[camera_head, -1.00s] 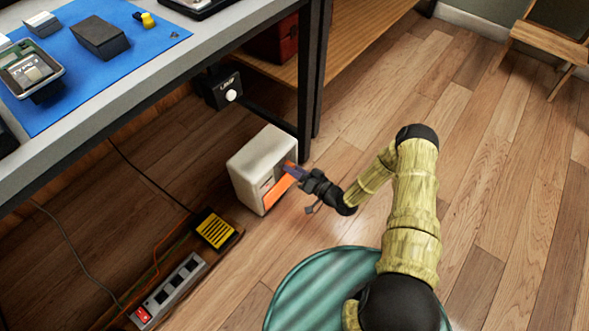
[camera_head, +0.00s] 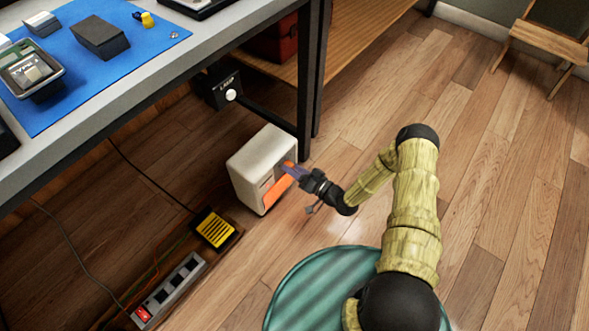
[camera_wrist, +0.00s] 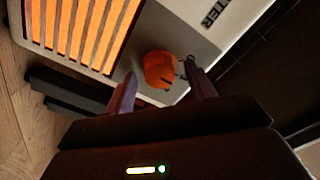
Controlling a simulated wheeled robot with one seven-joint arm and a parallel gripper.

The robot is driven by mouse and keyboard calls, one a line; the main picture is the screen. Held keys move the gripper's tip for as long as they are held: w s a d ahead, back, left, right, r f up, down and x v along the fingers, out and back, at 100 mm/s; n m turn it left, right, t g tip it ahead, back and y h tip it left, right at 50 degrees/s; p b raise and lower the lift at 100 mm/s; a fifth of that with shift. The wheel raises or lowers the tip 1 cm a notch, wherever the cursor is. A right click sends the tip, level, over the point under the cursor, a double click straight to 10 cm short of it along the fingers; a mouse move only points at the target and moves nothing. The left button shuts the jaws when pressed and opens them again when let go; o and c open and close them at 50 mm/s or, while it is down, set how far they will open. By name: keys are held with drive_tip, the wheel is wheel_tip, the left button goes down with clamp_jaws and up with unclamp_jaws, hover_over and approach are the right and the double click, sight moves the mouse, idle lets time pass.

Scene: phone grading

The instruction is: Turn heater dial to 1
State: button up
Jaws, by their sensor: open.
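The heater (camera_head: 262,165) is a white box on the floor under the table, with an orange glowing grille (camera_wrist: 80,30) on its front. Its dial (camera_wrist: 159,69) is an orange knob on a grey panel in the wrist view, with a dark pointer mark on it. The numbers around the dial are too small to read. My gripper (camera_head: 291,169) is at the heater's front; in the wrist view its open fingers (camera_wrist: 160,88) stand on either side of the dial's near part. I cannot tell whether they touch it.
The table leg (camera_head: 305,90) stands just behind the heater. A yellow-topped box (camera_head: 214,228) and a power strip (camera_head: 170,290) with cables lie to the left. A black lamp switch box (camera_head: 222,88) hangs under the table.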

drive_tip(key=p+v, duration=0.6)
drive_tip(key=v, duration=1.1)
